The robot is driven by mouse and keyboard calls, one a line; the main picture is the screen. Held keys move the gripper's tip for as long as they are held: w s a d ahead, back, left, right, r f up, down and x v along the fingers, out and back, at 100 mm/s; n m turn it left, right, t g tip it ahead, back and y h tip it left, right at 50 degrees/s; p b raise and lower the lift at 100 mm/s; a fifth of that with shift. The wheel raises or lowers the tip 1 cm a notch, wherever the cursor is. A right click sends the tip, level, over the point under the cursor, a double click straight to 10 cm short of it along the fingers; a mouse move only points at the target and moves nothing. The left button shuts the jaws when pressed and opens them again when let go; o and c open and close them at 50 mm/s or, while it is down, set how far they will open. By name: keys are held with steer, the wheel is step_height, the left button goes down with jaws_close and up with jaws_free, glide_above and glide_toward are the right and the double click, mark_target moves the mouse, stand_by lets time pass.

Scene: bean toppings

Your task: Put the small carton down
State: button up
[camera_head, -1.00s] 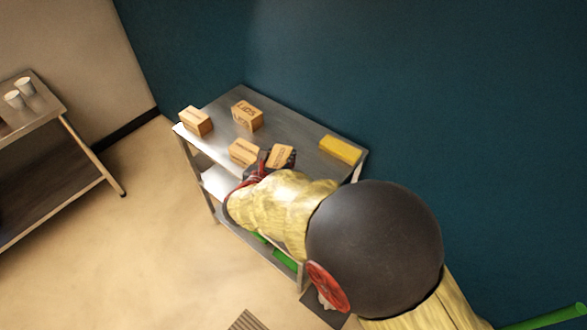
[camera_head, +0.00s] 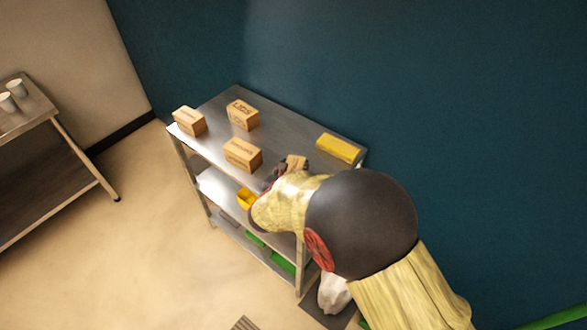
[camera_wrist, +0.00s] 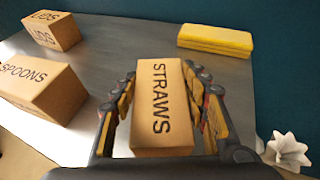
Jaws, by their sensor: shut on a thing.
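The small carton (camera_wrist: 162,95) is brown and reads STRAWS in the wrist view. It sits between the two fingers of my gripper (camera_wrist: 165,110), which is shut on it. In the head view the carton (camera_head: 297,162) shows at the end of my arm, over the near right part of the metal table's top (camera_head: 207,104). My arm hides part of it there. I cannot tell whether its underside touches the tabletop.
A SPOONS carton (camera_wrist: 40,88) and a LIDS carton (camera_wrist: 52,30) stand to the left. Another carton (camera_head: 190,121) is at the table's left end. A yellow stack (camera_wrist: 216,40) lies at the back right. A yellow container (camera_head: 246,198) is on the shelf below. Bare tabletop surrounds the held carton.

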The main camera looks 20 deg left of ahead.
steer(key=shift+f+b, duration=0.15)
steer(key=shift+b, duration=0.15)
steer(key=o, duration=1.2)
steer(key=shift+r+p, duration=0.2)
steer(key=shift+p, duration=0.15)
steer(key=p+v, duration=0.2)
steer(key=v, duration=1)
steer(key=shift+p, duration=0.3)
